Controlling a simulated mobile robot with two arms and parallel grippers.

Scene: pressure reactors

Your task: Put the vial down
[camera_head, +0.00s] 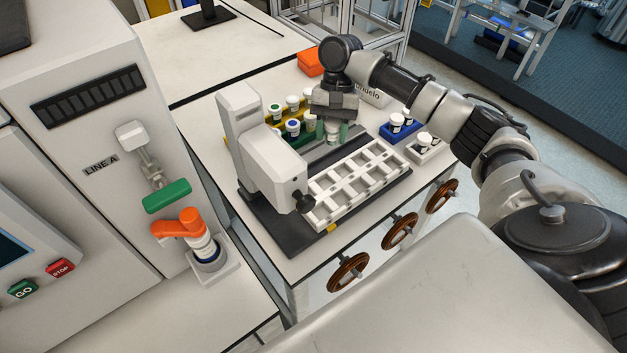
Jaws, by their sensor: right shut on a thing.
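My right gripper (332,130) points down over the bench, just behind the white compartment tray (358,184). It is shut on a vial, of which only a small pale part shows between the fingers; its cap and lower end are hard to make out. I cannot tell whether the vial touches anything below. Left of the gripper, capped vials (292,127) stand in a green rack and a yellow rack (270,119). My left gripper is not in view.
A white bench device (262,150) stands left of the tray. A blue rack (396,132) and a white rack (426,149) with vials stand to the right. An orange box (310,62) lies behind. The LINE A machine (85,120) fills the left. The tray's compartments look empty.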

